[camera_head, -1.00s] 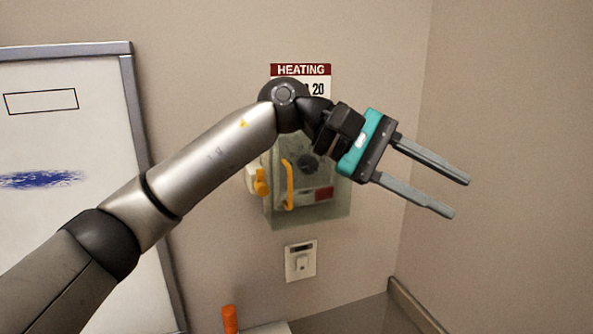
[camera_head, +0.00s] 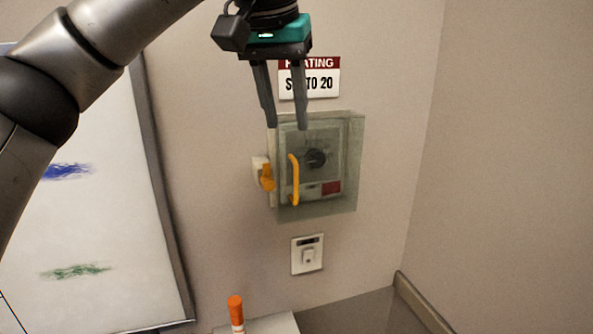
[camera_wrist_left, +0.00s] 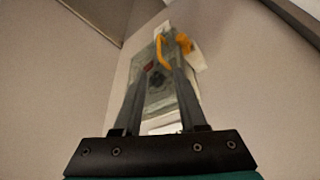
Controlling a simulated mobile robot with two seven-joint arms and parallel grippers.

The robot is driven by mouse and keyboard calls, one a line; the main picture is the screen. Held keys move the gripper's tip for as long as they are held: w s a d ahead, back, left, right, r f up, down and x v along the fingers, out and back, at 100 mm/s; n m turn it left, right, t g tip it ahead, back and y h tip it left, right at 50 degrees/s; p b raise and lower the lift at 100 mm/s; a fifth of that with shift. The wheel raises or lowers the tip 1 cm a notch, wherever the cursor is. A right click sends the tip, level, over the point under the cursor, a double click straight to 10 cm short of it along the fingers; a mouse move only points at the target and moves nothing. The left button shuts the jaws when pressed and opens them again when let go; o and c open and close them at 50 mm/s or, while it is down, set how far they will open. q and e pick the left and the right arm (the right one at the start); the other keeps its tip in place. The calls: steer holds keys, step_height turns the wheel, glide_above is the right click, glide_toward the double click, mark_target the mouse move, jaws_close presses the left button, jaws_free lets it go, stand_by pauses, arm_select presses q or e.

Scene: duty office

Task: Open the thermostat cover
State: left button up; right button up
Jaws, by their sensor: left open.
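The thermostat cover (camera_head: 345,195) is a clear greenish box on the wall, and it looks shut. A yellow handle (camera_head: 294,180) stands on its left front, and a yellow latch (camera_head: 266,177) sits at its left side. Behind the cover I see a dark dial (camera_head: 316,157) and a red label (camera_head: 331,187). My left gripper (camera_head: 284,126) is open and empty, pointing down at the cover's upper left, above the handle. In the left wrist view the cover (camera_wrist_left: 157,98) and the handle (camera_wrist_left: 162,52) show beyond and between the fingers. My right gripper is not in view.
A heating sign (camera_head: 310,82) is on the wall above the cover, partly hidden by my fingers. A switch plate (camera_head: 307,254) is below it. A whiteboard (camera_head: 105,225) hangs at the left. An orange-capped marker (camera_head: 236,310) stands at the bottom. The side wall (camera_head: 510,160) rises at the right.

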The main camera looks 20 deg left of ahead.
mark_target(295, 166)
arm_select(q)
steer(key=x, duration=1.1)
steer(key=shift+w+f+p, duration=0.1)
steer(key=shift+f+p, duration=0.3)
steer(key=shift+c, duration=0.2)
jaws_close()
steer(key=shift+d+r, duration=0.1)
stand_by(0.5)
